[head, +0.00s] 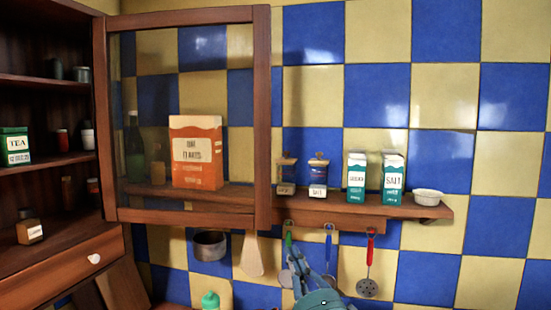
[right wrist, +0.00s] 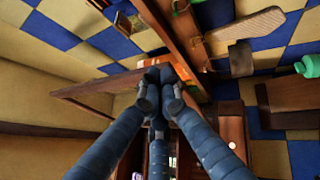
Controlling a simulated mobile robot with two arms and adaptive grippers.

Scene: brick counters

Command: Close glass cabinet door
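The glass cabinet door (head: 262,120) is a brown wooden frame with a clear pane, in the head view. It stands open, swung out to the right of the cabinet (head: 60,255). An orange and white carton (head: 196,155) shows through its glass. My right gripper (head: 296,262) is below and just right of the door's lower right corner. In the right wrist view its blue fingers (right wrist: 157,80) come together at the tips, beside a brown wooden frame (right wrist: 100,85) that looks like the door. I cannot tell whether they touch it. Nothing is seen held. My left gripper is not in view.
A wall shelf (head: 425,211) holds jars, two teal cartons and a white bowl (head: 429,197). Utensils, including a red-handled skimmer (head: 368,270), and a pot (head: 210,245) hang below it, close to my right gripper. A green-capped bottle (head: 210,299) stands lower. The cabinet shelves hold small containers.

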